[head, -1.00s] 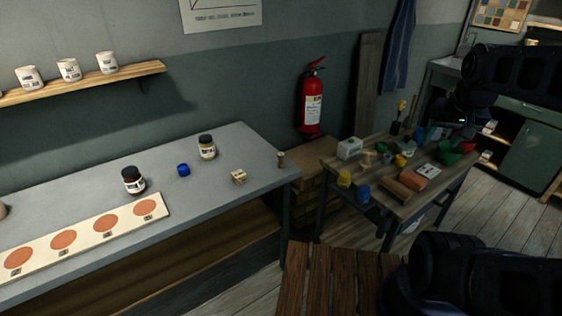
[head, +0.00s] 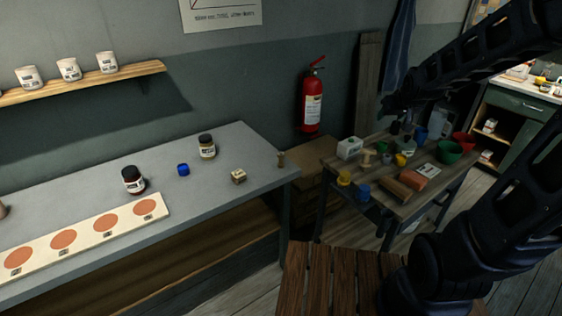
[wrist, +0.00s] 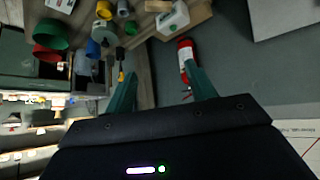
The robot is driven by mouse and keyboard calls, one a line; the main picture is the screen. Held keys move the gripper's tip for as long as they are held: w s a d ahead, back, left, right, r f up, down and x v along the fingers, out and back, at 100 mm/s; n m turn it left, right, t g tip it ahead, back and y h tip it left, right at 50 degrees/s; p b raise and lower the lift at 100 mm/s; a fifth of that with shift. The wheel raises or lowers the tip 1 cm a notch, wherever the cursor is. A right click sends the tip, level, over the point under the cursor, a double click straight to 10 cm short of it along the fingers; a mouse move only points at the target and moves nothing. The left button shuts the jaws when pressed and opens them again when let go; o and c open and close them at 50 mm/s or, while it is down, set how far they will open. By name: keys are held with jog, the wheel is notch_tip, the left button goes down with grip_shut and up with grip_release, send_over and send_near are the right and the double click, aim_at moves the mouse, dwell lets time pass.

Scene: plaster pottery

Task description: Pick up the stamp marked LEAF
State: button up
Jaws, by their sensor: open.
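No LEAF marking is readable in either view, so I cannot tell which thing is that stamp. A small wooden peg-like piece (head: 281,159), possibly a stamp, stands at the right end of the grey table (head: 225,210). A pale wooden block with dark marks (head: 238,176) lies to its left. A wooden knobbed piece (head: 366,158) stands on the cluttered small table. My gripper (head: 396,110) is above the back of that small table, apart from these pieces. In the wrist view my gripper (wrist: 160,72) is open, its two green fingers spread with nothing held between them.
The grey table also holds two jars (head: 133,180) (head: 207,146), a blue cup (head: 183,170) and a board with orange discs (head: 105,227). The small wooden table (head: 405,207) is crowded with cups, bowls and boxes. A fire extinguisher (head: 312,100) hangs between the tables.

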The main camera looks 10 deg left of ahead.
jog(key=w+a+f+n+t+y, duration=0.2)
jog(key=w+a+f, duration=0.4)
jog(key=w+a, duration=0.2)
jog(key=n+t+y, duration=0.2)
jog(key=n+y, duration=0.2)
jog(key=y, duration=0.6)
send_near(279, 153)
jog(key=shift+f+x, duration=0.15)
jog(key=shift+x, duration=1.65)
jog(key=shift+f+x, duration=0.15)
jog(key=shift+x, duration=1.7)
jog(key=shift+f+x, duration=0.15)
jog(key=shift+x, duration=1.65)
jog(key=shift+w+d, duration=0.2)
jog(key=c, duration=1.1)
jog(key=shift+o, duration=0.2)
jog(key=shift+r, duration=0.1)
